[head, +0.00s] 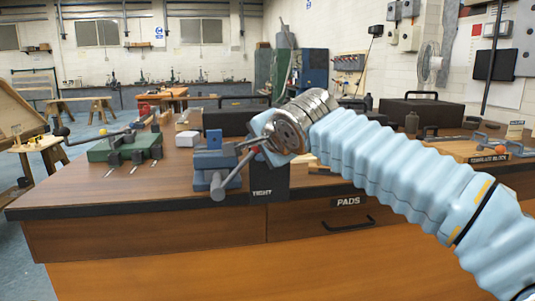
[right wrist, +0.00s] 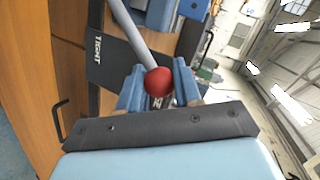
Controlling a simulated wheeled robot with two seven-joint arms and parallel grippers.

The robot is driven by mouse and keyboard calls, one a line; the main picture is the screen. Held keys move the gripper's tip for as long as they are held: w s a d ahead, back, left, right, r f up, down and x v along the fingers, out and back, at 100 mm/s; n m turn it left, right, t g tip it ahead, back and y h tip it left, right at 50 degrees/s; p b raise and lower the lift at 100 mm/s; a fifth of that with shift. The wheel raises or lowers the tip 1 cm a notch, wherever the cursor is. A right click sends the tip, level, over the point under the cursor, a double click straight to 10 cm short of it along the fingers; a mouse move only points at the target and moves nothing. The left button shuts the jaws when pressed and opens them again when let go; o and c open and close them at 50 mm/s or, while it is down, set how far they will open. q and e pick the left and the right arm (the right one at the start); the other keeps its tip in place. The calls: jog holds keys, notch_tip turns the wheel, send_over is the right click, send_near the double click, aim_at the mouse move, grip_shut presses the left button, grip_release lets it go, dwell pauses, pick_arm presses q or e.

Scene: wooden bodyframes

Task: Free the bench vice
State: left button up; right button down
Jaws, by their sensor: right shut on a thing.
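The blue bench vice (head: 208,157) is at the front edge of the wooden workbench, left of the middle in the head view. Its grey handle bar (head: 232,177) slants up to the right towards my right gripper (head: 262,148). In the right wrist view the bar (right wrist: 130,27) ends in a red ball (right wrist: 159,81) between the two blue fingers of my right gripper (right wrist: 157,88). The gripper is shut on this handle end. A dark plate marked TIGHT (head: 262,192) hangs at the bench edge below the gripper. My left gripper is not in view.
A green vice-like device (head: 122,148) with grey levers stands on the workbench (head: 60,196) at left. A drawer marked PADS (head: 347,214) with a black handle is in the bench front. Dark cases (head: 435,112) stand behind my right arm.

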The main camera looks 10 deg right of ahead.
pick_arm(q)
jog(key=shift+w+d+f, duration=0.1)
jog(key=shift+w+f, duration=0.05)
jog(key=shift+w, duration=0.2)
pick_arm(e)
jog(key=shift+a+r+h, duration=0.2)
jog(key=shift+a+h, duration=0.1)
jog(key=shift+a, duration=0.05)
jog(key=c, duration=0.8)
grip_release()
jog(key=shift+s, duration=0.1)
pick_arm(q)
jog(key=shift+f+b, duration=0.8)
jog(key=shift+b, duration=0.1)
pick_arm(e)
jog(key=v, duration=1.3)
jog(key=shift+s+r, duration=0.25)
jog(key=shift+r, duration=0.05)
